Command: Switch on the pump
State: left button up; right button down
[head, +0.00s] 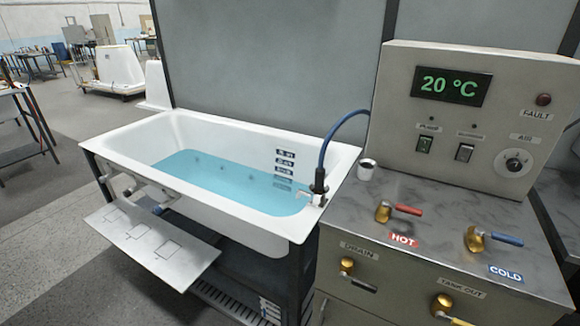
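The grey control box (395,110) stands at the right on a metal-topped cabinet. Its front carries two dark rocker switches side by side, a left switch (424,144) and a right switch (465,152). The left switch's label looks like PUMP; the right label is too small to read surely. A small indicator (431,118) above the left switch looks dark. Which way the rockers are tipped is too small to tell. Neither of my grippers is in view.
A white tub (300,225) with blue water stands left of the cabinet. A blue hose (328,140) arches beside the box. A white cup (366,169), the red HOT handle (408,209) and the blue COLD handle (508,240) stand on the cabinet top. The display (449,86) reads 20 °C.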

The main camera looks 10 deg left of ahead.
aim_at(424, 144)
jog(key=k+l, duration=0.1)
jog(key=l, duration=0.25)
jog(key=k+l, duration=0.15)
jog(key=l, duration=0.25)
jog(key=k+l, duration=0.1)
jog(key=l, duration=0.25)
jog(key=i, duration=0.65)
jog(key=k, duration=0.7)
jog(key=z, duration=0.05)
